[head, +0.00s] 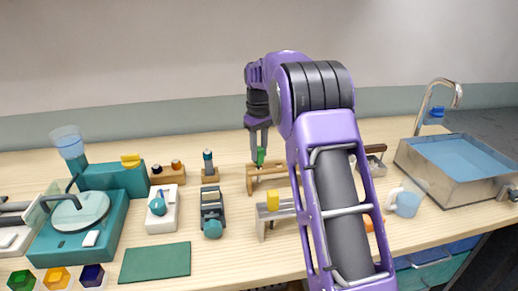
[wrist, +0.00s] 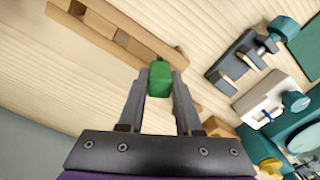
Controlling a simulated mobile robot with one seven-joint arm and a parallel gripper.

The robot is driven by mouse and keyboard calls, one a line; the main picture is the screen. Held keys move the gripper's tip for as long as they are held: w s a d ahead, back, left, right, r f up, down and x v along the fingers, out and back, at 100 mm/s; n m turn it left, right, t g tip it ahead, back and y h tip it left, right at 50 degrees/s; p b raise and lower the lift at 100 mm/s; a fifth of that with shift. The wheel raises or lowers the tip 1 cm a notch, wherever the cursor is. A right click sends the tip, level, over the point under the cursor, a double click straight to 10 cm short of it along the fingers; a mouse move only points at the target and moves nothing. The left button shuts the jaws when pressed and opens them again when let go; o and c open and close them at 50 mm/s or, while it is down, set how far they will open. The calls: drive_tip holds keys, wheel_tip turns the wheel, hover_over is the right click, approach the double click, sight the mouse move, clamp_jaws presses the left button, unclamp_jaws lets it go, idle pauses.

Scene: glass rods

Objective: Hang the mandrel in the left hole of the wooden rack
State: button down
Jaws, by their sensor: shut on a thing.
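The mandrel shows as a green grip (head: 261,156) in the head view and as a green block (wrist: 159,79) in the wrist view. My gripper (head: 259,148) is shut on it, and its two fingers also show in the wrist view (wrist: 159,88). The wooden rack (head: 262,178) is a low, long piece below the gripper, partly behind my arm. In the wrist view the rack (wrist: 115,32) runs diagonally, and the green block overlaps it near its left end as the head view sees it. The rod below the grip and the left hole are hidden, so I cannot tell whether the rod is in the hole.
A small wooden block with a dark upright piece (head: 208,167) stands left of the rack. A sink basin (head: 455,172) is at right. Bare wood lies around the rack.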

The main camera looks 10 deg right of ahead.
drive_tip(key=shift+f, duration=0.75)
drive_tip(key=c, duration=0.5)
unclamp_jaws()
drive_tip(key=shift+r, duration=0.15)
